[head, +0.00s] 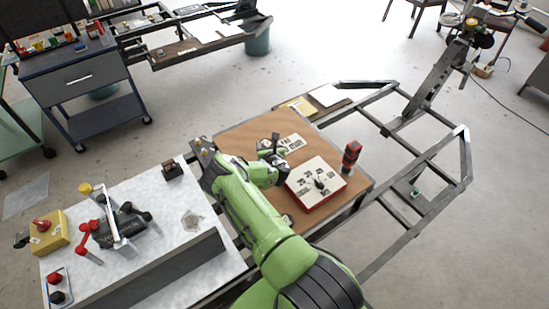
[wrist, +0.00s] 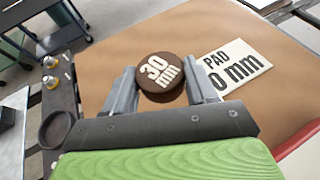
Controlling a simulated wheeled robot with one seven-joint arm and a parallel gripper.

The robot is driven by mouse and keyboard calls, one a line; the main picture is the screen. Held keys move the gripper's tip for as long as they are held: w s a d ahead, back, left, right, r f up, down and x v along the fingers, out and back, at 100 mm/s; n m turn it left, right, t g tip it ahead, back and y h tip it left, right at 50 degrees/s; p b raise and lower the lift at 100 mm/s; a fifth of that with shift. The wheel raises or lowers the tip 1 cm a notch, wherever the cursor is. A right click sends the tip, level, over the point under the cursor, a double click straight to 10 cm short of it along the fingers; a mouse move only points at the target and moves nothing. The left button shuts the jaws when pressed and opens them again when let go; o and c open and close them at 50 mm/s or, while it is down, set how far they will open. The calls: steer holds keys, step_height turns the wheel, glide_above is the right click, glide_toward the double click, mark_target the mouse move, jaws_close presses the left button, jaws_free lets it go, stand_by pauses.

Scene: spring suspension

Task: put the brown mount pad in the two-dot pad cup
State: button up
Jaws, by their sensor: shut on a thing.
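The brown mount pad (wrist: 160,76) is a round disc marked "30 mm", held between the two fingers of my gripper (wrist: 160,92) in the wrist view. In the head view my gripper (head: 272,150) is over the brown board, left of the white printed card; the pad is too small to make out there. A dark round cup (wrist: 56,130) shows at the left of the wrist view, on a dark strip beside the board, apart from my gripper. No dots can be read on it, so I cannot tell whether it is the two-dot pad cup.
A white card (wrist: 234,70) reading "PAD" and "0 mm" lies on the brown board (wrist: 110,52). A red-sided box with a white top (head: 318,182) and a red-and-black object (head: 351,156) stand to the right. A pale table (head: 150,205) with several tools is at left.

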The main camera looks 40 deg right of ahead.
steer(key=shift+f+b, duration=0.7)
steer(key=shift+f, duration=1.85)
steer(key=o, duration=1.1)
steer(key=shift+c, duration=0.2)
